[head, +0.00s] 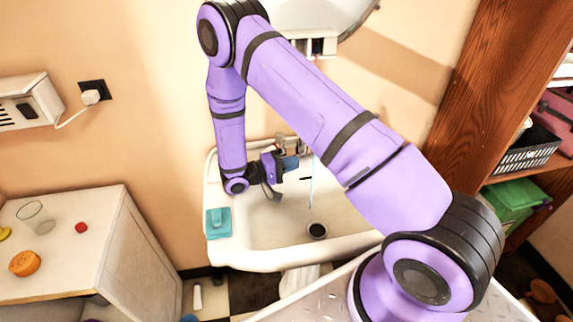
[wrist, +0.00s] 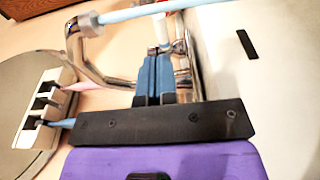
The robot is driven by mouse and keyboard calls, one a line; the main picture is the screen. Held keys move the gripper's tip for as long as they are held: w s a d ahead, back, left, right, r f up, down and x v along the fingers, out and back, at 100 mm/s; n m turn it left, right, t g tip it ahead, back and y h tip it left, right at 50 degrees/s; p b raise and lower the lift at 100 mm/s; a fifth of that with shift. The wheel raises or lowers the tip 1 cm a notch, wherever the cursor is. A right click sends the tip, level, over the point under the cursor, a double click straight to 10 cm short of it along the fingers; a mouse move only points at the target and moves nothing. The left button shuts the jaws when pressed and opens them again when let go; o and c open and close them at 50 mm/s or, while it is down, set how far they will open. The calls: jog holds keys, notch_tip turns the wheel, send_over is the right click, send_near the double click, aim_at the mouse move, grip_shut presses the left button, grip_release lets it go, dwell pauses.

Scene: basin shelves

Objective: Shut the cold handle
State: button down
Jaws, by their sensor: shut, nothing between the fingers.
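The chrome tap (head: 291,146) stands at the back of the white basin (head: 262,220). A thin light-blue water stream (head: 312,182) falls from it; the stream also shows in the wrist view (wrist: 150,11), leaving the curved spout (wrist: 88,62). My gripper (head: 291,163) is at the tap, left of the stream. In the wrist view its blue fingers (wrist: 155,68) are shut together with nothing between them. A chrome handle part (wrist: 180,48) lies right by the fingertips; I cannot tell whether they touch. Which handle is the cold one, and its exact angle, is unclear, as the fingers partly hide the fittings.
A teal sponge or soap block (head: 217,222) sits on the basin's left rim. A white cabinet (head: 95,235) with a glass and fruit stands left. A wooden shelf (head: 500,75) stands right. A wall-mounted holder (wrist: 45,108) is beside the tap. The bowl is clear.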

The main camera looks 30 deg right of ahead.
jog(key=s+d, duration=0.1)
jog(key=d, duration=0.8)
jog(key=shift+d, duration=0.15)
jog(key=shift+s+r, duration=0.1)
jog(key=shift+d, duration=0.15)
